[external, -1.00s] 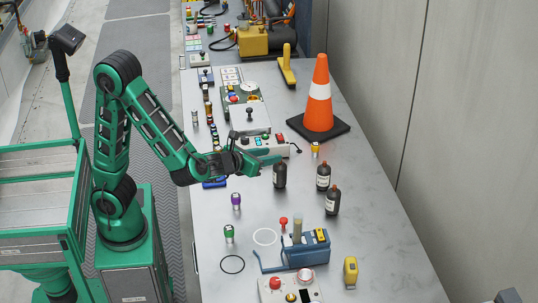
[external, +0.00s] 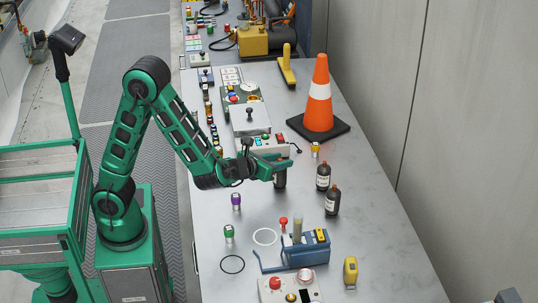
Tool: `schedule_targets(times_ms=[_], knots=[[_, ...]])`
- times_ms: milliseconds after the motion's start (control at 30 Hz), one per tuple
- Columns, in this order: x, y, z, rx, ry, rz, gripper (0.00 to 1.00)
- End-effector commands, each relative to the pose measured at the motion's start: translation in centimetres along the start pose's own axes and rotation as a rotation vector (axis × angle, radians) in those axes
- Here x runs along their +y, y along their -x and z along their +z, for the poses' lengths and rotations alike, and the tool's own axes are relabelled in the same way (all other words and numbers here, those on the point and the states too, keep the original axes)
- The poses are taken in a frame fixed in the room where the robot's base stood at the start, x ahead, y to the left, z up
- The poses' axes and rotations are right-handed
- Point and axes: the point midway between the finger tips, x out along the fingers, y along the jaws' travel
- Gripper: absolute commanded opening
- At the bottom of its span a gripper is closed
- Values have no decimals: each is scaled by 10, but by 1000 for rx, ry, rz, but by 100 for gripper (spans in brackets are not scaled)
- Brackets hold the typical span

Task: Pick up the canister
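A dark bottle-like canister (external: 280,181) stands upright on the grey bench, and my gripper (external: 281,166) is at its upper part. The fingers hide its cap and top, and I cannot tell whether they touch it or have closed on it. Two similar dark canisters with pale labels stand to the right, one a little further back (external: 323,177) and one nearer (external: 332,201). My gripper reaches in from the left, nearly level.
An orange cone (external: 319,95) stands on the bench behind. Control boxes (external: 268,144) lie behind and left of my gripper. A purple-topped vial (external: 236,201) and a green-topped vial (external: 229,234) stand nearer, with a blue device (external: 306,250) in front. Bare bench lies on the right.

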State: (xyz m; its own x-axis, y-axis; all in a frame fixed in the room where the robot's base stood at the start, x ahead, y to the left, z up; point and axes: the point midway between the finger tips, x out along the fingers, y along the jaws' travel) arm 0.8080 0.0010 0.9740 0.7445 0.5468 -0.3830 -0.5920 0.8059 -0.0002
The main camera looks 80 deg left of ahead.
Motion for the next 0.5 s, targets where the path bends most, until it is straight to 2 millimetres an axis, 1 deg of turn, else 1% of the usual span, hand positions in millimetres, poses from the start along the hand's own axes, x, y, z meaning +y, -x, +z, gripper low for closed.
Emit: schedule_targets(times_ms=[200, 300, 500], knots=[[3, -31, 0, 2, 1, 4, 33], [2, -42, 0, 0, 0, 2, 33], [2, -44, 0, 0, -1, 0, 33]])
